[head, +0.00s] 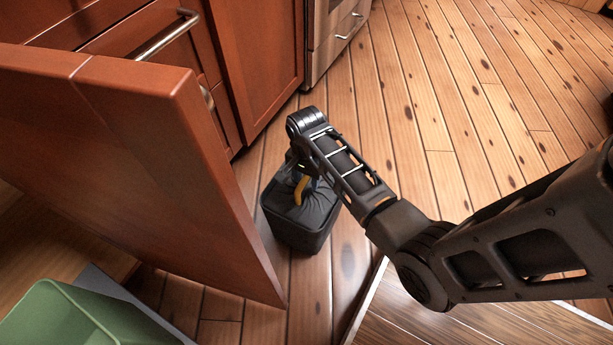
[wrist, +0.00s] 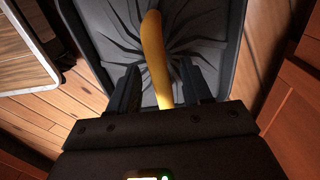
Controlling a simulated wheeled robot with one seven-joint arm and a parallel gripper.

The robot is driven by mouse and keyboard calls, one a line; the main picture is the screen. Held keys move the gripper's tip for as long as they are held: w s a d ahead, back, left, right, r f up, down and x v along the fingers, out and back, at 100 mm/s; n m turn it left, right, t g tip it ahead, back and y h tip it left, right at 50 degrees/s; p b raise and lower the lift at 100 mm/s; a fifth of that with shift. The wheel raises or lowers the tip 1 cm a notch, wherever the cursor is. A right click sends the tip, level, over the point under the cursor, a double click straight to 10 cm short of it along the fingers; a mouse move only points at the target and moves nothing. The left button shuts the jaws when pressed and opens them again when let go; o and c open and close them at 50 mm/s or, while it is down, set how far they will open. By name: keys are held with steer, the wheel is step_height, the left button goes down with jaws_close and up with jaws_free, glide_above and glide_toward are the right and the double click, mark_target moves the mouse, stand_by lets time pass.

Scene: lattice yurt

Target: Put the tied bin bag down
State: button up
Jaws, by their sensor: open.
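The tied bin bag (head: 312,211) is dark grey with a yellow tie (head: 301,188). It sits in a dark bin (head: 292,236) on the wooden floor, beside an open cabinet door. In the wrist view the bag's gathered folds (wrist: 205,28) fill the bin's opening, and the yellow tie (wrist: 157,55) stands up from their middle. My gripper (wrist: 155,88) is open, with one finger on each side of the yellow tie. The fingers look apart from the tie. In the head view my arm hides part of the bag and the gripper's fingertips.
An open red-brown cabinet door (head: 150,160) stands close to the left of the bin. A green container (head: 75,318) is at the lower left. Red cabinets (head: 258,60) and an appliance (head: 335,40) line the back. The plank floor (head: 460,100) to the right is clear.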

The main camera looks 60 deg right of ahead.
step_height(320, 180, up, 12)
steer(key=p, duration=0.5)
steer(key=s+a+n+t+h, duration=0.2)
steer(key=s+a+n+t, duration=0.55)
steer(key=s+a, duration=0.4)
steer(key=s+a+r+n+t, duration=0.2)
steer(key=s+r+n, duration=0.1)
steer(key=r, duration=0.5)
steer(key=s+a+r+n+t+y, duration=0.1)
steer(key=s+a+r+n+t, duration=0.2)
steer(key=s+r, duration=0.2)
steer(key=s+a+r+n+t+y, duration=0.1)
steer(key=s+r+n, duration=0.3)
steer(key=r, duration=0.7)
steer(key=shift+a+r+t, duration=0.4)
steer(key=shift+a+t, duration=0.3)
steer(key=shift+t, duration=0.05)
